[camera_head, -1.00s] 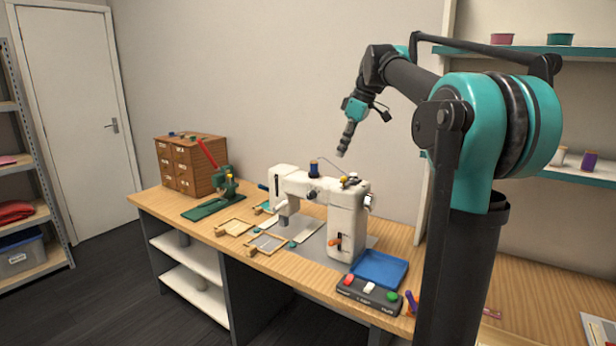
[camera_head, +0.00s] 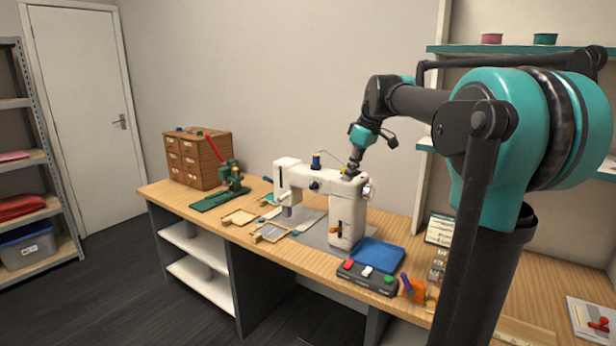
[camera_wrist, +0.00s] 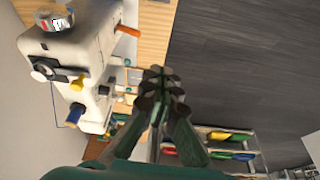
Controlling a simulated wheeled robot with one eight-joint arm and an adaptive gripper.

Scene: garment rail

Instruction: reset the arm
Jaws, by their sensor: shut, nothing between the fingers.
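My gripper (camera_head: 352,166) is above the right end of the white sewing machine (camera_head: 345,213) in the head view, with its fingertips pointing down. It is small there and overlaps the machine's top in the picture; I cannot tell the gap. In the wrist view my gripper (camera_wrist: 160,75) shows its fingers together with nothing between them. The sewing machine also shows at the left of the wrist view (camera_wrist: 88,45), with a blue spool and a yellow knob on it.
A wooden drawer cabinet (camera_head: 190,160) and a green press (camera_head: 225,190) stand at the workbench's left. A blue tray (camera_head: 376,254) and a button box (camera_head: 367,278) lie in front of the machine. Shelves (camera_head: 520,49) stand behind my arm. Dark floor (camera_head: 110,285) is free at the left.

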